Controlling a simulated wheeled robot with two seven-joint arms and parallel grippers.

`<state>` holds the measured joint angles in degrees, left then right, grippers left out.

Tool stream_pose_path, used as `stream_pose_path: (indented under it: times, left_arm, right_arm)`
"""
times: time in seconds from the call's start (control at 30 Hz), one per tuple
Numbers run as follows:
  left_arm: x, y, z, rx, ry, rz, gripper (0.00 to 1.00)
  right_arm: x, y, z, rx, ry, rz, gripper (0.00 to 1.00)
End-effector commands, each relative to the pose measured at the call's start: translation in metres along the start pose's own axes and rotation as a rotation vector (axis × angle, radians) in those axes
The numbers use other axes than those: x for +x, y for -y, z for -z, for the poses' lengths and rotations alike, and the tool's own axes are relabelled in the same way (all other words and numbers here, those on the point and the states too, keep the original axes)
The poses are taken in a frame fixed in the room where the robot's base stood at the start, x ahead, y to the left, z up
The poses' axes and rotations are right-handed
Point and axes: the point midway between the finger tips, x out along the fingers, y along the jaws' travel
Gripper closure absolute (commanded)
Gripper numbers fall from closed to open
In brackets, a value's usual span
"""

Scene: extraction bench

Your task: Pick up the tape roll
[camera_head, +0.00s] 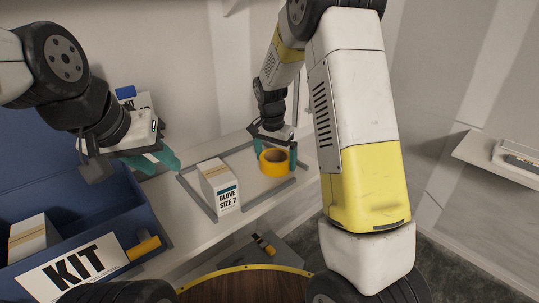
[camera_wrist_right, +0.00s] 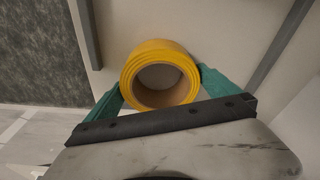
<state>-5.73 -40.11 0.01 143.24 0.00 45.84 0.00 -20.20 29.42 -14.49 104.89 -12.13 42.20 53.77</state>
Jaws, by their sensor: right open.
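The yellow tape roll (camera_head: 273,163) lies flat inside the grey outlined area on the bench. My right gripper (camera_head: 274,153) is over it, with one teal finger at each side of the roll. In the right wrist view the tape roll (camera_wrist_right: 160,74) sits between the two teal fingertips of the right gripper (camera_wrist_right: 160,88). The jaws are open; whether a finger touches the roll is hard to tell. My left gripper (camera_head: 157,160) is at the left above the blue kit bin, its teal fingers seen from the side, with nothing visible between them.
A white glove box (camera_head: 219,187) stands left of the roll in the same grey frame (camera_head: 197,200). A blue kit bin (camera_head: 135,215) with a KIT label holds a box and a yellow item at the left. A white shelf (camera_head: 485,155) is at the far right.

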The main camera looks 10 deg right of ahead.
Motion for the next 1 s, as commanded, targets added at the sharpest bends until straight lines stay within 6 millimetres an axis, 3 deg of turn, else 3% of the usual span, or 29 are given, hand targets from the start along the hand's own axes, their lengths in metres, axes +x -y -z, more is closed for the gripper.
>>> stream_pose_path:
  times: [0.07, 0.3, 0.33, 0.67, 1.0]
  left_arm:
    - [0.0, 0.0, 0.0, 0.0, 0.0, 0.0, 0.64]
    - [0.0, 0.0, 0.0, 0.0, 0.0, 0.0, 0.64]
    - [0.0, 0.0, 0.0, 0.0, 0.0, 0.0, 0.64]
    - [0.0, 0.0, 0.0, 0.0, 0.0, 0.0, 0.64]
    - [0.0, 0.0, 0.0, 0.0, 0.0, 0.0, 0.64]
  right_arm:
    - [0.0, 0.0, 0.0, 0.0, 0.0, 0.0, 0.02]
    - [0.0, 0.0, 0.0, 0.0, 0.0, 0.0, 0.49]
    - [-0.001, 0.0, 0.0, 0.0, 0.0, 0.001, 0.51]
    - [-0.012, 0.001, 0.002, 0.0, -0.002, 0.003, 0.51]
    - [-0.077, 0.001, 0.012, 0.001, -0.002, 0.004, 0.51]
